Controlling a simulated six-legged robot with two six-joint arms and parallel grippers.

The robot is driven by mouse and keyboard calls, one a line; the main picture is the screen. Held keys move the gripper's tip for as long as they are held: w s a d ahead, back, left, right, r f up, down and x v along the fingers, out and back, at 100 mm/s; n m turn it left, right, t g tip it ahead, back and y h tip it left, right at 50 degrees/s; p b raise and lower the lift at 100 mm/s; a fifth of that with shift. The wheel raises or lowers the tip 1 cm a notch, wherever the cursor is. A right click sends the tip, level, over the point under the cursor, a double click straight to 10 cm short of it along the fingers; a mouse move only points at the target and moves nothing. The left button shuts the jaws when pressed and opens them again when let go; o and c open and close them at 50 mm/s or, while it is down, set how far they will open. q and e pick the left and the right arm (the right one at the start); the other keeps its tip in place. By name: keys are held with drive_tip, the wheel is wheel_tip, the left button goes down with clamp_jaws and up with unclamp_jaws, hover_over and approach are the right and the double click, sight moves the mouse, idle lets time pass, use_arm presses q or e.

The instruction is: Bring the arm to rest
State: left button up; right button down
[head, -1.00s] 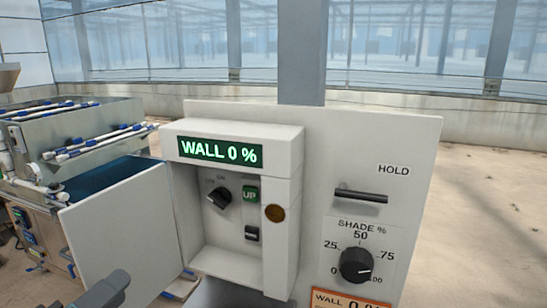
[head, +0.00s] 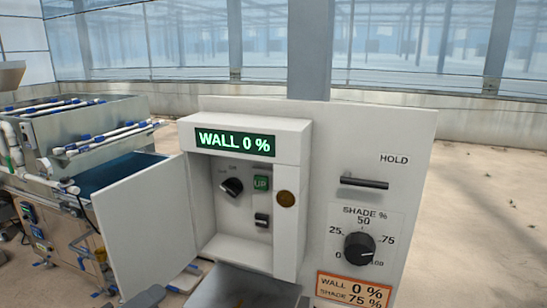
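The white control box (head: 296,150) has its door (head: 147,225) standing open to the left. Its green display (head: 234,142) reads WALL 0 %. Inside are a dark rotary switch (head: 231,188), a green UP button (head: 261,183) and a small dark switch (head: 262,220). On the panel at right are a dark HOLD bar (head: 364,183) and a black SHADE % knob (head: 359,248); its exact setting is hard to read. A dark grey piece of my arm shows at the lower left edge. Neither gripper's fingers are in view.
An orange-framed label (head: 353,290) reads WALL 0 % and SHADE 75 %. A metal seeder machine with pipes (head: 85,135) stands at left. A grey post (head: 309,50) rises behind the panel. The floor at right (head: 490,210) is open.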

use_arm(q)
drive_tip(key=d+f+n+g, duration=0.1)
drive_tip(key=d+f+g, duration=0.25)
drive_tip(key=f, duration=0.95)
drive_tip(key=d+f+n+g, duration=0.1)
drive_tip(key=d+f+g, duration=0.25)
drive_tip(key=f, duration=1.05)
drive_tip(key=s+d+f+m+g+y, duration=0.1)
drive_tip(key=s+f+m+g, duration=0.6)
drive_tip(key=s+f, duration=0.8)
wheel_tip(320, 180, down, 3)
drive_tip(key=shift+s+d+r+m+y, duration=0.1)
drive_tip(key=shift+s+d+m+y, duration=0.15)
drive_tip(key=shift+m+y, duration=0.55)
drive_tip(key=shift+a, duration=0.15)
